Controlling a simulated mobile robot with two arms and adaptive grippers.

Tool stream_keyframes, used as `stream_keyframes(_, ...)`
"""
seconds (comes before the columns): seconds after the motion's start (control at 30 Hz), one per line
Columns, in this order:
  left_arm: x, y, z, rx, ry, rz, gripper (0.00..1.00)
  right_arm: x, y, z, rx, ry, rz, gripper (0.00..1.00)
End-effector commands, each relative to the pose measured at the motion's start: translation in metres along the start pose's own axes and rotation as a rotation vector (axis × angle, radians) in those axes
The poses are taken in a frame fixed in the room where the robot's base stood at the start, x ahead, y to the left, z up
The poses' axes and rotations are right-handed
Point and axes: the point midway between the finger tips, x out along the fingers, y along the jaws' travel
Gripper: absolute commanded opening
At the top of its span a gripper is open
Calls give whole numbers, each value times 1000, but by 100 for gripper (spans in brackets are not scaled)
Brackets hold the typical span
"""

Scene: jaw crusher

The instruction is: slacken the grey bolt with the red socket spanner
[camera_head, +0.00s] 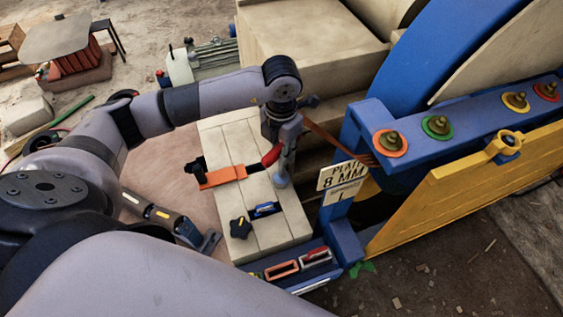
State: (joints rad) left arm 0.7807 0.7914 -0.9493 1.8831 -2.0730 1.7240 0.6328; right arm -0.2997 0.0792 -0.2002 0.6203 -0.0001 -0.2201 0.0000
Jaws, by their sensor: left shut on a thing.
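My left gripper (284,165) points down over the pale wooden bench top and is shut on a tool with a red part (271,155), which looks like the red socket spanner. The gripper hides much of it. Several bolts stand upright on the blue beam at the right: one with an orange-red ring (390,141), one with a green ring (438,126), one with a yellow ring (515,101) and one with a red ring (546,91). I cannot tell by colour which is the grey bolt. The gripper is left of the bolts and apart from them.
An orange tool (222,176), a black star knob (240,228) and a blue item (265,210) lie on the bench (285,232). A plate sign (341,181) stands beside the beam (470,116). A yellow panel (460,190) fronts the machine. Space above the bolts looks clear.

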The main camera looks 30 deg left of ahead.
Motion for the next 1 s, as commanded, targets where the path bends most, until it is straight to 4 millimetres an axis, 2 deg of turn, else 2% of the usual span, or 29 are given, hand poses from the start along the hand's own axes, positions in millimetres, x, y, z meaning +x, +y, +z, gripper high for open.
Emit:
stream_keyframes(0.93, 0, 0, 0, 47, -2, -1, 0, 5, 0, 1, 0, -1, 0, 40)
stream_keyframes(0.97, 0, 0, 0, 47, -2, -1, 20, 5, 0, 1, 0, -1, 0, 40)
stream_keyframes(1.0, 0, 0, 0, 47, -2, -1, 22, 5, 0, 1, 0, -1, 0, 40)
